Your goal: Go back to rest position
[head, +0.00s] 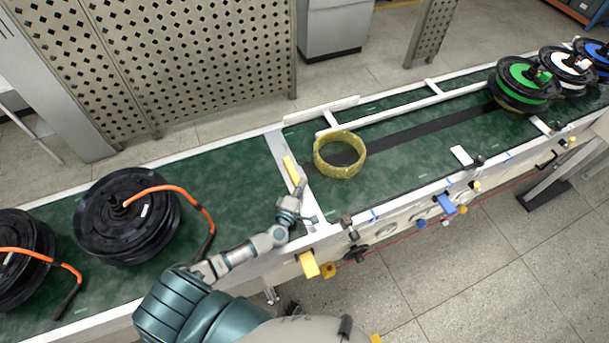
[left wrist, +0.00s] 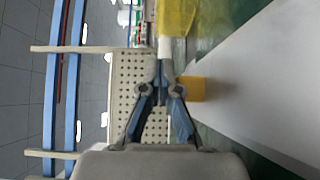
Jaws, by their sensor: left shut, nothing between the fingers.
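My left gripper (head: 301,188) is above the front side of the green conveyor belt (head: 240,183), near the white crossbar. In the left wrist view my left gripper (left wrist: 160,66) is shut, with its fingertips together and nothing between them. My right gripper is not in view.
A yellow ring (head: 340,155) lies on the belt right of my gripper. Black hub motors with orange cables (head: 127,216) sit at left. Green (head: 525,82), white and blue-marked motors stand at far right. Yellow and blue knobs line the belt's front edge. A perforated metal panel (head: 160,60) stands behind.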

